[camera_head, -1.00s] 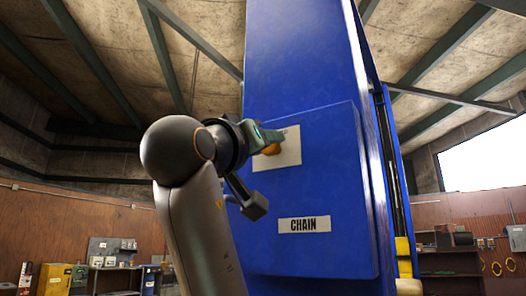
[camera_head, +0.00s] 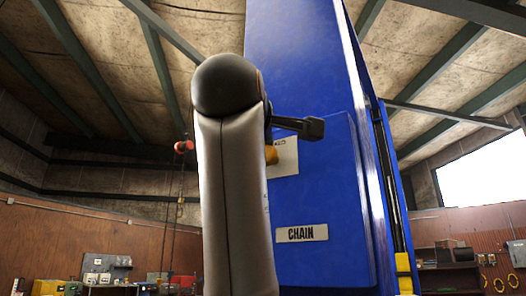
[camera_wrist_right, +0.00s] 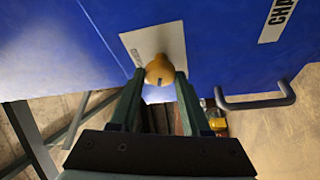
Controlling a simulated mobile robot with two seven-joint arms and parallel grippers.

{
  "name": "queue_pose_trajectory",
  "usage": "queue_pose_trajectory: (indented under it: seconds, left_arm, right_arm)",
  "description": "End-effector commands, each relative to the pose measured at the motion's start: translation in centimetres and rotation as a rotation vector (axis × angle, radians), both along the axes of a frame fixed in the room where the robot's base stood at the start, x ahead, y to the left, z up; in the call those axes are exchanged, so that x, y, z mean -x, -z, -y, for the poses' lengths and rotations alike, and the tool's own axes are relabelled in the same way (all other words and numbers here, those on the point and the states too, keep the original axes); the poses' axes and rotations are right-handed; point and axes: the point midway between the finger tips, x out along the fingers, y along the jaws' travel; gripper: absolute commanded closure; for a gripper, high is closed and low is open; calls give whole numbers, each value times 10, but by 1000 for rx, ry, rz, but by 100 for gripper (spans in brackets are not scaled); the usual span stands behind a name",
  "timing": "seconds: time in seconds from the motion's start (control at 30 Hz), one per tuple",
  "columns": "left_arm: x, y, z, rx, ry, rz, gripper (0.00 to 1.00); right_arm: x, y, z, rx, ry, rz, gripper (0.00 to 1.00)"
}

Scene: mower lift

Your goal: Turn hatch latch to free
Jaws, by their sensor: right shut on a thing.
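The hatch latch is an orange-yellow knob (camera_head: 271,155) on a pale plate (camera_head: 285,158), set on the blue hatch panel (camera_head: 330,190). In the right wrist view the knob (camera_wrist_right: 160,69) sits between the two fingertips of my right gripper (camera_wrist_right: 159,80), which is shut on it. Small lettering at the plate's edge is too small to read. In the head view my right arm hides the gripper and part of the plate. The hatch lies flat against the blue column. My left gripper is in neither view.
A CHAIN label (camera_head: 302,233) is on the hatch below the plate. A grey U-shaped handle (camera_wrist_right: 257,102) stands out at the hatch's edge in the wrist view. The blue column (camera_head: 300,60) rises behind. Shelves (camera_head: 450,262) stand far off at the right.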

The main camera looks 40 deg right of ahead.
Motion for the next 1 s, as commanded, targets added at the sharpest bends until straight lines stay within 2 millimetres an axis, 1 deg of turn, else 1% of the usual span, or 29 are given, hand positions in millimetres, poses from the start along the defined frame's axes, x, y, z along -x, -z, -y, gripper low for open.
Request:
queue_pose_trajectory:
  seconds: [0.2, 0.4, 0.63, 1.0]
  left_arm:
    - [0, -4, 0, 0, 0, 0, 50]
    - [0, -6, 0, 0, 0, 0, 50]
    - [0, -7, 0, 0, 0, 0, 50]
    - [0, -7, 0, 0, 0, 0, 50]
  right_arm:
    - [1, -3, -1, 48, 0, -156, 100]
    - [1, -3, -1, 77, 0, -256, 100]
    - [0, -2, 0, 93, 0, -315, 100]
    - [0, -2, 0, 97, 0, -329, 100]
